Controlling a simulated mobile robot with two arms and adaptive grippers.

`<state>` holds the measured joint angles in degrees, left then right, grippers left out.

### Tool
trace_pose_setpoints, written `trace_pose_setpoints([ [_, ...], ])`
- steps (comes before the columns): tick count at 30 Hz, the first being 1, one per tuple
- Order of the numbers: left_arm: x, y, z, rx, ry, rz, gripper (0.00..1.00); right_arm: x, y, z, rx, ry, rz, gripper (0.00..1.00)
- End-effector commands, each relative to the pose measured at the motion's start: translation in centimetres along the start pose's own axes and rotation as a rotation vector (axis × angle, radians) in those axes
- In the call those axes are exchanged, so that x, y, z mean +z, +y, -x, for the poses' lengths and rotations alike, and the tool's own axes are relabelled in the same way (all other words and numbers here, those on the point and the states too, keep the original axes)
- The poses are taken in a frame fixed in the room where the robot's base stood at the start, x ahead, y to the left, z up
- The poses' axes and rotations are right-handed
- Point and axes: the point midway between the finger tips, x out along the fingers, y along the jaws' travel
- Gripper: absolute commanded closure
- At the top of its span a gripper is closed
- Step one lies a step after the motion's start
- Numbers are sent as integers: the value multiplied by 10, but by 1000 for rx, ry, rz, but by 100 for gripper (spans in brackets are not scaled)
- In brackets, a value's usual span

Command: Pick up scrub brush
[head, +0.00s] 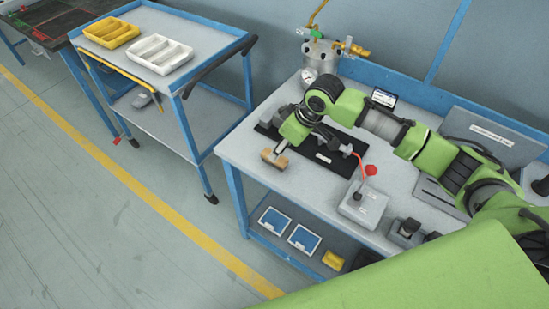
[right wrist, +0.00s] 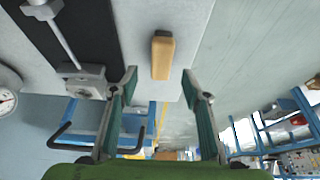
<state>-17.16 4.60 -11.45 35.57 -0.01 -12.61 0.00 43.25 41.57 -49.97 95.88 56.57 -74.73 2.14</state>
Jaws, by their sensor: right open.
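The scrub brush (head: 273,158) is a small tan wooden block near the front left edge of the bench top. In the right wrist view the brush (right wrist: 162,56) lies straight ahead, roughly centred between my fingertips and a little beyond them. My right gripper (right wrist: 159,84) is open and empty, with its two fingers spread wider than the brush. In the head view the right gripper (head: 282,147) is just above and behind the brush, partly hidden by its wrist. Whether it touches the brush cannot be told. My left gripper is out of view.
A black plate with a fixture (head: 324,158) lies right behind the brush. A grey box (head: 362,203) with a red-knobbed lever stands to the right. A pressure pot (head: 321,56) with a gauge stands at the back. A cart (head: 207,32) holds yellow and white trays.

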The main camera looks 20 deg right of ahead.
Motion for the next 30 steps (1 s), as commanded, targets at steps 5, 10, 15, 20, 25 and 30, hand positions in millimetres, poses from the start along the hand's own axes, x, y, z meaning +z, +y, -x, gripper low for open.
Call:
trace_pose_setpoints([
  [5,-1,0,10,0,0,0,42,0,-3,-21,-3,-4,0,57],
  [10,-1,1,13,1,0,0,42,1,-2,-45,0,-2,-1,57],
  [15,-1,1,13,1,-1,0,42,1,-2,-52,1,-1,1,57],
  [20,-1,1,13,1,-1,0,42,1,-2,-52,1,-1,1,60],
  [25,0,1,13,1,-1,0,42,1,-2,-52,1,-1,1,99],
  [30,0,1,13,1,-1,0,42,1,-2,-51,1,0,1,99],
])
